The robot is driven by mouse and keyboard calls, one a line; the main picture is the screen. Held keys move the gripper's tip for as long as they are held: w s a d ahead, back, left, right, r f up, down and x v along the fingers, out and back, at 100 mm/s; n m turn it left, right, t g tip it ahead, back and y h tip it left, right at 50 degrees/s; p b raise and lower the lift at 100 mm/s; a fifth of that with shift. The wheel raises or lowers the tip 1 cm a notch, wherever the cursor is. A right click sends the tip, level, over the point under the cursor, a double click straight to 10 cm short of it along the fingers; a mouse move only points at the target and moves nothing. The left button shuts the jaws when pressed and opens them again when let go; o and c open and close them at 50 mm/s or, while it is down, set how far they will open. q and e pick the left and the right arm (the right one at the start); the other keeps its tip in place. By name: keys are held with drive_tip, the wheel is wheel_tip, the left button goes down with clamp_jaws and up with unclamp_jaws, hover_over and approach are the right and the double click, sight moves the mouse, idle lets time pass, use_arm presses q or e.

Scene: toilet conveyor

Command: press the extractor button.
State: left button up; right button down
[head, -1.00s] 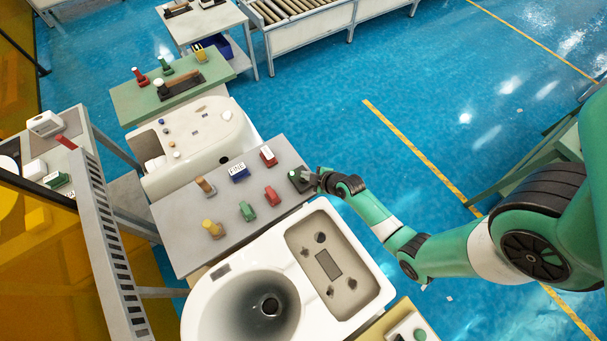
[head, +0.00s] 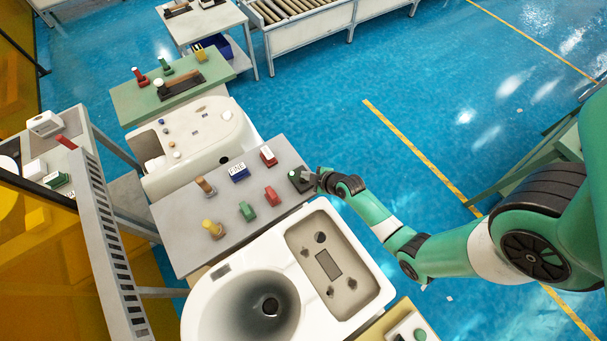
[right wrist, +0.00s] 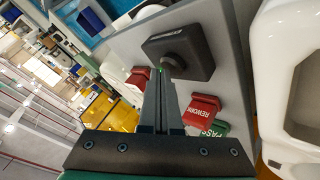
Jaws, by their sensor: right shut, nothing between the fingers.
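A dark square box with a round button (head: 299,181) sits at the right corner of the grey table. In the right wrist view the dark box (right wrist: 192,48) fills the top middle, with its round knob partly behind the fingertips. My right gripper (head: 313,178) is shut and empty, its tips at the box. In the right wrist view the closed fingers (right wrist: 164,72) point at the knob and overlap its lower edge; I cannot tell whether they touch it. No label naming the extractor is readable on the box. My left gripper is not in view.
A red REWORK stamp (right wrist: 202,107) and a green PASS stamp (right wrist: 213,129) stand near the fingers. The grey table (head: 180,222) also bears a blue block (head: 239,172) and wooden and yellow-handled stamps. A white toilet (head: 208,315) stands in front.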

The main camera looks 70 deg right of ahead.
idle(0.3)
drive_tip(key=shift+f+b, duration=0.5)
drive_tip(key=shift+f, duration=0.05)
drive_tip(key=shift+r+p, duration=0.4)
drive_tip(key=shift+p, duration=0.05)
wheel_tip(320, 180, up, 6)
drive_tip(key=p, duration=0.5)
drive_tip(key=shift+r+p, duration=0.2)
drive_tip(key=shift+p, duration=0.2)
drive_tip(key=shift+f, duration=0.1)
